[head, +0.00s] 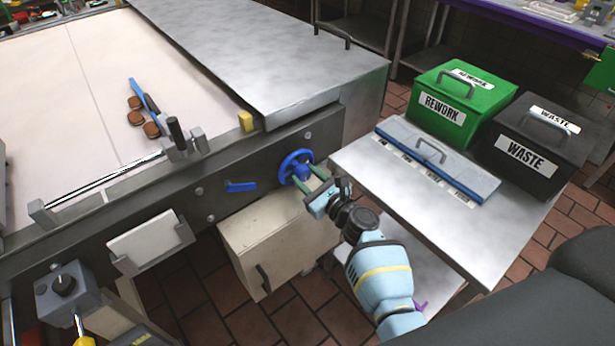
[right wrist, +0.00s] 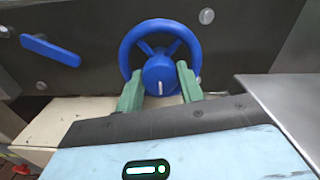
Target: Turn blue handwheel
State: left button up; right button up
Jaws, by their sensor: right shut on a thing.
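The blue handwheel (head: 296,167) is mounted on the dark side panel of the conveyor machine. In the right wrist view the handwheel (right wrist: 160,48) shows its round rim, spokes and a hub with a white mark pointing down. My right gripper (head: 307,182) is at the wheel, its green fingers on either side of the hub. In the right wrist view the right gripper (right wrist: 158,84) is shut on the hub, with the fingers inside or across the lower rim. My left gripper is not in view.
A blue lever (head: 240,186) sits left of the wheel on the same panel. A beige box (head: 275,240) hangs below the wheel.

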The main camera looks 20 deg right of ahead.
jog(key=o, duration=1)
jog(key=shift+p+v, duration=0.4)
jog(key=shift+v, duration=3.55)
